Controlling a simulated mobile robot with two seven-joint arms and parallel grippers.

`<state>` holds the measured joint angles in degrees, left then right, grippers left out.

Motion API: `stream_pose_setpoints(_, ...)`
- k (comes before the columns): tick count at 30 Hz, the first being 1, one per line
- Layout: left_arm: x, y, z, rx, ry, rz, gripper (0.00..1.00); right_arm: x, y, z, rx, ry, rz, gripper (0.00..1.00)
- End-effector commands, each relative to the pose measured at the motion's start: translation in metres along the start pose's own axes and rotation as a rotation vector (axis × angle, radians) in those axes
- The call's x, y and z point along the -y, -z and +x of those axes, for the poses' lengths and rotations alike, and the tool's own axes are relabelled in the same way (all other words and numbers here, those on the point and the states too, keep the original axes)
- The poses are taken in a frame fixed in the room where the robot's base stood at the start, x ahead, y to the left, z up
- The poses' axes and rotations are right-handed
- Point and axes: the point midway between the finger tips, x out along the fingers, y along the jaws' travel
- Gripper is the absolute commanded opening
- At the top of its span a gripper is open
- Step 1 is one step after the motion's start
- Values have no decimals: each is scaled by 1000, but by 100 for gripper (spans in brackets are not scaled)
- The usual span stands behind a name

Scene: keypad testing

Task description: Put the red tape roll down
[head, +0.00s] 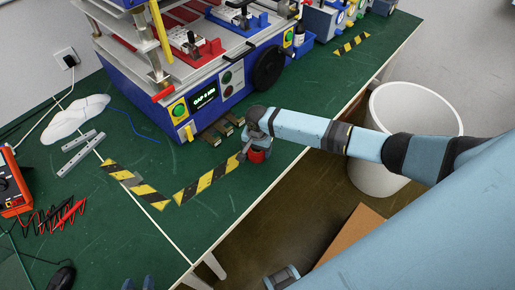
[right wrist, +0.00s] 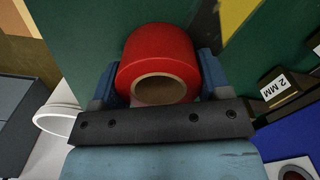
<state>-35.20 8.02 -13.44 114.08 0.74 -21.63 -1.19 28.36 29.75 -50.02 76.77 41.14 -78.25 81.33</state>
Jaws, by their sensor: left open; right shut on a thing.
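The red tape roll (head: 257,156) is near the front edge of the green bench (head: 215,225), close to the right end of the striped floor-style tape. My right gripper (head: 256,152) is over it and shut on it. In the right wrist view the roll (right wrist: 158,55) sits between the two blue fingers (right wrist: 160,80), its round hole facing the camera. I cannot tell whether its underside touches the bench. My left gripper (head: 139,284) shows only its blue fingertips at the bottom edge of the head view, apart and empty.
A blue test machine (head: 205,100) stands behind the roll, with dark gauge blocks (head: 211,137) at its foot. Yellow-black tape (head: 207,180) marks the bench. A multimeter (head: 12,185) is at left. A white bin (head: 395,180) stands beyond the bench edge. The front bench is mostly clear.

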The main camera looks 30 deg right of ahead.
Motion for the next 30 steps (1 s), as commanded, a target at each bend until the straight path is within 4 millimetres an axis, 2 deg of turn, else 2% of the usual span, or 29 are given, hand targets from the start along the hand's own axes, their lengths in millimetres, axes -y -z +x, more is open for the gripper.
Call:
stream_pose_setpoints(1, 0, 1, 0, -1, 0, 0, 43, 0, 0, 0, 1, 0, 0, 77)
stream_pose_setpoints(3, 0, 1, 0, -2, 0, 0, 43, 0, 0, 0, 0, 0, 0, 93)
stream_pose_setpoints(4, 0, 2, 0, -3, 0, 0, 43, 0, 0, 0, 0, 0, 0, 96)
stream_pose_setpoints(14, 0, 2, 0, -5, -1, 0, 43, 0, 1, -4, -1, 1, 0, 96)
stream_pose_setpoints(17, -1, 3, -1, -5, -1, 0, 43, 0, 0, -17, -1, 1, -1, 96)
stream_pose_setpoints(30, -1, 4, -2, -2, -1, -1, 43, 0, 0, -104, 0, 2, 0, 96)
